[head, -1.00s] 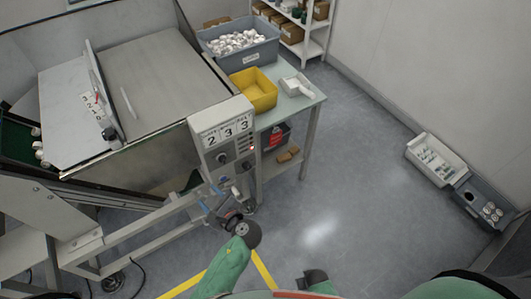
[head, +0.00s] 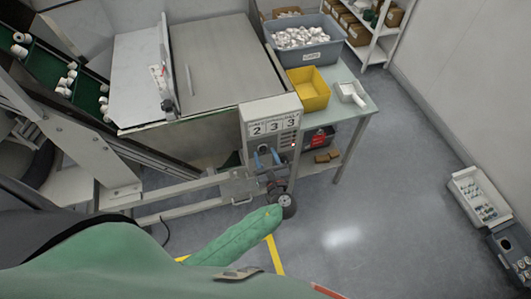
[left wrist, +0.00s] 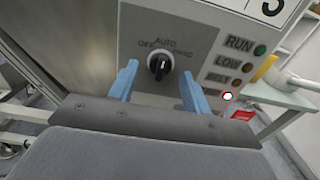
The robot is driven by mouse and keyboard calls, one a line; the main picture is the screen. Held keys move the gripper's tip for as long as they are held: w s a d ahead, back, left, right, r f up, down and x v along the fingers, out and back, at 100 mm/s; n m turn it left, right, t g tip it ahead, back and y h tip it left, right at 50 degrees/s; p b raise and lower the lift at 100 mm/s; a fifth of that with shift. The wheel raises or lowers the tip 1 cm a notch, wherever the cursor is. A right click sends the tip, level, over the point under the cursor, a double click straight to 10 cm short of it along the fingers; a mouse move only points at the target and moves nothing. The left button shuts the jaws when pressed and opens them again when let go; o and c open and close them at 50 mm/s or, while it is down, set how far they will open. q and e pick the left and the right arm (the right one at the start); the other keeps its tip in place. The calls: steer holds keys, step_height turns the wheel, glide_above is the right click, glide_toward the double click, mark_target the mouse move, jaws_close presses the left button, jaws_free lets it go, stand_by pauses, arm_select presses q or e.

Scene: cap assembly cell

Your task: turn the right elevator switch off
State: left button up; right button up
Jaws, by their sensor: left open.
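The control box (head: 270,113) stands at the end of the machine, with the number plates 2, 3 and 3 on its front. The knob's pale mark points roughly up toward AUTO. My left gripper (left wrist: 163,88) is open, its blue fingers on either side below the knob, apart from it as far as I can tell. In the head view the left gripper (head: 267,159) covers the box's lower front. My right gripper is out of view.
Indicator lamps (left wrist: 247,68) line the panel right of the switch; the lowest is brightly lit. A side table (head: 348,111) holds a yellow bin (head: 308,88) and a grey tub (head: 303,45) of white caps. The floor at right is open up to grey trays (head: 478,197).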

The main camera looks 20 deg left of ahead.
arm_select(q)
steer(key=shift+w+a, duration=0.2)
steer(key=shift+w, duration=0.1)
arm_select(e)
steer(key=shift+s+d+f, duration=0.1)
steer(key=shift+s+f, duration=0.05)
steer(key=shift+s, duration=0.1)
arm_select(q)
steer(key=shift+c, duration=0.5)
steer(key=c, duration=0.9)
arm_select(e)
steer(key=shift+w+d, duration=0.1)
